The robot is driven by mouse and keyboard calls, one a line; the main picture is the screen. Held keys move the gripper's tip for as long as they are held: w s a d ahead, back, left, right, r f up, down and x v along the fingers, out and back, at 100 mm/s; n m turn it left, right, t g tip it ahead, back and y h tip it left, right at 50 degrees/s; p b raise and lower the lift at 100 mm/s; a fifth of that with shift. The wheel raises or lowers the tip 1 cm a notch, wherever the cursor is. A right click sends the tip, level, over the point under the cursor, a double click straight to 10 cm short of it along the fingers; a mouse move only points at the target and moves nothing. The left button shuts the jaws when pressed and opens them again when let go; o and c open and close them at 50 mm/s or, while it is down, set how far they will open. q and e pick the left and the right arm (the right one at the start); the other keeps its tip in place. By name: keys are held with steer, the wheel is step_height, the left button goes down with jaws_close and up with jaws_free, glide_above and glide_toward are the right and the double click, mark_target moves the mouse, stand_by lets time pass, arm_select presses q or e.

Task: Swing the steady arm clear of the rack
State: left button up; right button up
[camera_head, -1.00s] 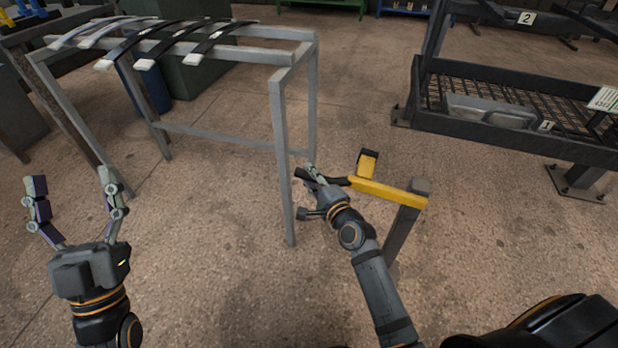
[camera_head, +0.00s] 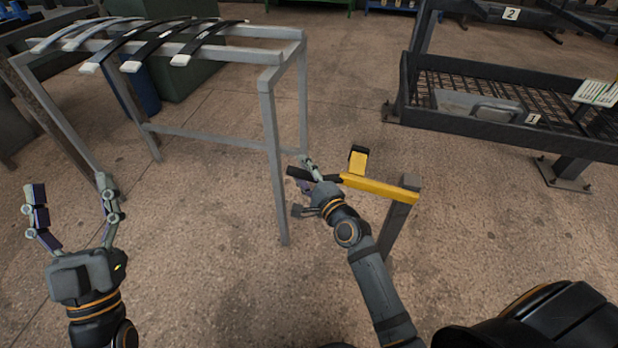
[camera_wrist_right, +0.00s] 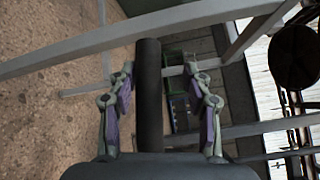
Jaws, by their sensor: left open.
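The yellow steady arm (camera_head: 380,188) is mounted on a short grey post (camera_head: 398,222) and points left toward the rack. It carries an upright yellow pad (camera_head: 357,162) with a dark top. A dark handle (camera_head: 328,178) extends from its left end near the grey rack's front right leg (camera_head: 273,165). My right gripper (camera_head: 304,182) is at this handle. In the right wrist view, the dark bar (camera_wrist_right: 149,95) runs between the spread fingers of my right gripper (camera_wrist_right: 160,70), nearer the left finger, with a gap on the right.
Several curved dark leaf springs with pale ends (camera_head: 160,45) lie across the rack top (camera_head: 235,52). A black mesh-floored stand (camera_head: 460,105) with a grey metal part (camera_head: 475,104) stands at right.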

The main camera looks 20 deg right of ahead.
steer(key=s+d, duration=0.2)
steer(key=s, duration=0.9)
steer(key=shift+s+r, duration=0.15)
steer(key=shift+d, duration=0.1)
